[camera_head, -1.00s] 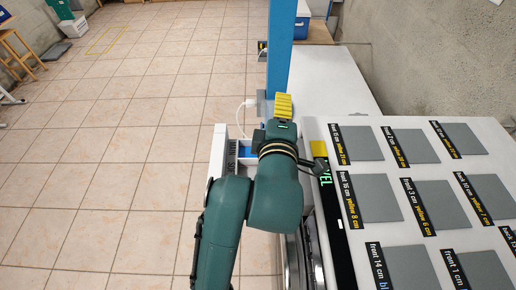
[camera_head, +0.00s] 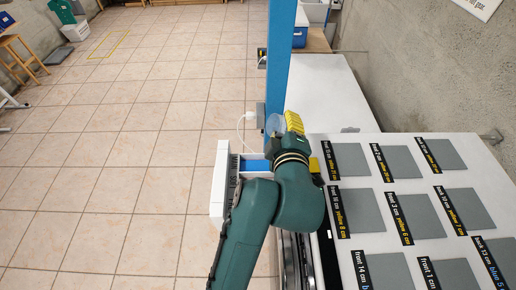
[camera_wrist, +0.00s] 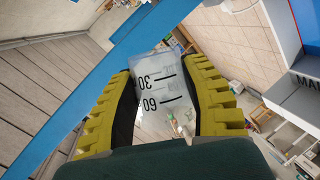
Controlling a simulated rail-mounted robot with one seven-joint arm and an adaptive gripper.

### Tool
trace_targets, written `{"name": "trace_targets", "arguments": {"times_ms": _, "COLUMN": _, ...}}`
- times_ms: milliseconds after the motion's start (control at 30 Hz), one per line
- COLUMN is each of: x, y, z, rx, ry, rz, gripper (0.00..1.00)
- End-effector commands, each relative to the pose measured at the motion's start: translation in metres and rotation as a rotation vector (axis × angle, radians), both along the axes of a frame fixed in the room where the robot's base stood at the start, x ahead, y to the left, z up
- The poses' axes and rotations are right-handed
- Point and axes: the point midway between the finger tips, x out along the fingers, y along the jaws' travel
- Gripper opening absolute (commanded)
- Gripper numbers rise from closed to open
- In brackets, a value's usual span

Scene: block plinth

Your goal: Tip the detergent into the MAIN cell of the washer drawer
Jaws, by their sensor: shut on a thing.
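My gripper (camera_head: 283,122) is shut on a clear measuring cup (camera_head: 275,122), between its yellow ribbed fingers. The wrist view shows the cup (camera_wrist: 160,88) close up, with black marks 30 and 60 appearing upside down. I cannot tell how much detergent is in it. The washer drawer (camera_head: 219,185) stands pulled out, with a white front and a blue part (camera_head: 257,165) inside. My gripper is beyond and to the right of the drawer in the head view; my arm hides part of the drawer. In the wrist view, a partly cut-off MAIN label (camera_wrist: 309,82) shows at the right edge.
A blue post (camera_head: 281,60) rises close behind the cup and crosses the wrist view (camera_wrist: 105,75). The white top (camera_head: 375,222) at right carries several grey plates with black labels. Open tiled floor (camera_head: 130,150) lies at left.

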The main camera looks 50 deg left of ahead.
Motion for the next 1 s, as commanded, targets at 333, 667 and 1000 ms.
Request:
{"name": "trace_targets", "arguments": {"times_ms": 333, "x": 0.001, "y": -0.001, "z": -0.002, "rx": 0.075, "ry": 0.164, "rz": 0.0, "gripper": 0.1}}
{"name": "trace_targets", "arguments": {"times_ms": 667, "x": 0.02, "y": -0.012, "z": 0.002, "rx": 0.259, "ry": 0.522, "rz": -0.003, "gripper": 0.1}}
{"name": "trace_targets", "arguments": {"times_ms": 1000, "x": 0.046, "y": -0.024, "z": -0.004, "rx": 0.447, "ry": 0.891, "rz": 0.003, "gripper": 0.1}}
